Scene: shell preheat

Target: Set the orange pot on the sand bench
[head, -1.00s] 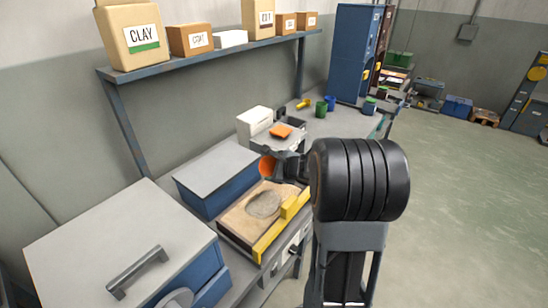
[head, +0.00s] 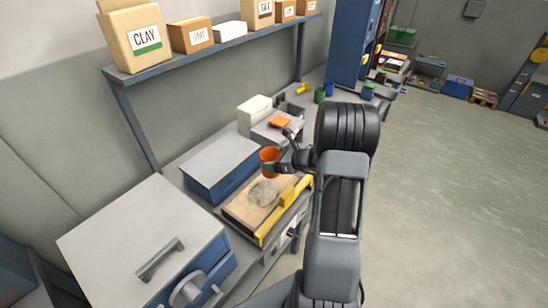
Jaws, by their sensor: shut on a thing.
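The orange pot (head: 269,158) is held above the far left edge of the sand bench, standing roughly upright. My gripper (head: 280,165) is shut on the pot, coming at it from the right; the fingertips are small and partly hidden by the pot and wrist. The sand bench (head: 237,207) is a shallow tan-topped box with a grey sand patch (head: 263,192) in its middle and a yellow bar along its front. Whether the pot touches the bench cannot be told.
A blue box with a grey lid (head: 218,165) stands left of the bench. A large grey-topped cabinet with a handle (head: 140,238) is nearer. A white block (head: 254,112) and an orange item (head: 281,122) stand behind. A shelf with boxes (head: 215,48) runs along the wall.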

